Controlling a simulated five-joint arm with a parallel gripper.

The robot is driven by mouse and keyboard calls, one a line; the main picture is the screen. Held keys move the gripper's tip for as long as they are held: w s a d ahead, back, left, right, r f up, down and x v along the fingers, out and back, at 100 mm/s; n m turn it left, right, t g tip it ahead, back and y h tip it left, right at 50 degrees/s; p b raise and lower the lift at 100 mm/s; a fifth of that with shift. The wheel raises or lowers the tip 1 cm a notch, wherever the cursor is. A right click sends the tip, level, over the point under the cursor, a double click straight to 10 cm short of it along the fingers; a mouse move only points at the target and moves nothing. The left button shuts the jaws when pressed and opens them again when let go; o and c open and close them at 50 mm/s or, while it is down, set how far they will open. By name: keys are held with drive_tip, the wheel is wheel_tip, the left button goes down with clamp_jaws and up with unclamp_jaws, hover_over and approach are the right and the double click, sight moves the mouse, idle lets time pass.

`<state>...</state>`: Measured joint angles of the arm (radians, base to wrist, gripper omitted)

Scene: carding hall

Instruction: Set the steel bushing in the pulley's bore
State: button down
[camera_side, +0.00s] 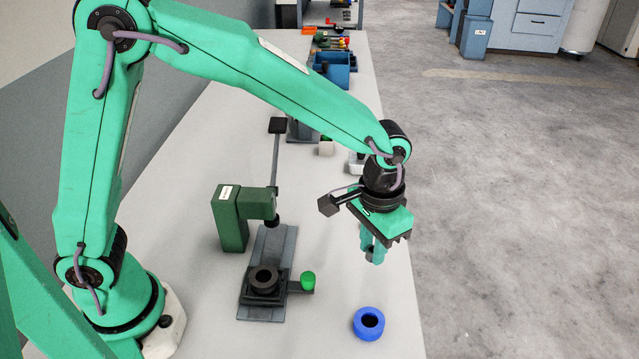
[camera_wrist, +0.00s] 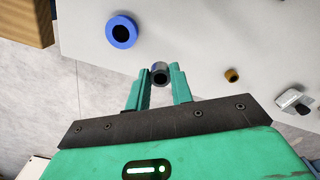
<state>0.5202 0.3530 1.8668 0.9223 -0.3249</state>
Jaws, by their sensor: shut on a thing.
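My gripper (camera_side: 374,254) hangs fingers down above the bench, behind the blue ring in the side view. In the wrist view its fingers (camera_wrist: 159,78) are shut on the steel bushing (camera_wrist: 160,70), a short grey tube with a dark hole, held at the fingertips. A blue ring (camera_side: 369,323) with a dark bore lies flat and apart on the bench; it also shows in the wrist view (camera_wrist: 121,31). A dark round part with a bore (camera_side: 264,278) sits in a fixture on a metal base. I cannot tell which of these two is the pulley.
A green hand press (camera_side: 231,218) stands at the fixture, with a green knob (camera_side: 308,281) beside it. A small brown ring (camera_wrist: 231,75) lies on the bench. A blue bin (camera_side: 332,69) stands farther back. The bench's right edge is close to my gripper.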

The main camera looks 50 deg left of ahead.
idle(0.7)
drive_tip(key=w+a+r+n, duration=0.1)
drive_tip(key=a+r, duration=0.3)
drive_tip(key=a, duration=0.7)
drive_tip(key=w+a+r+n, duration=0.15)
drive_tip(key=a+r, duration=0.25)
drive_tip(key=a, duration=0.7)
drive_tip(key=s+d, duration=1)
drive_tip(key=d, duration=0.2)
drive_tip(key=s+d+f+n, duration=0.1)
drive_tip(key=s+d+f, duration=0.1)
drive_tip(key=s, duration=0.6)
drive_tip(key=s+d+f+n, duration=0.1)
drive_tip(key=s+d+f, duration=0.1)
drive_tip(key=s, duration=0.6)
drive_tip(key=shift+w+a, duration=0.1)
drive_tip(key=shift+w+a+f, duration=1.15)
drive_tip(key=shift+w+a, duration=0.1)
drive_tip(key=shift+w, duration=0.25)
drive_tip(key=shift+w+a+f, duration=1.2)
drive_tip(key=shift+w+a, duration=0.05)
drive_tip(key=shift+w, duration=0.2)
drive_tip(key=shift+w+a+f, duration=1.15)
drive_tip(key=shift+w+a, duration=0.1)
drive_tip(key=shift+w, duration=0.25)
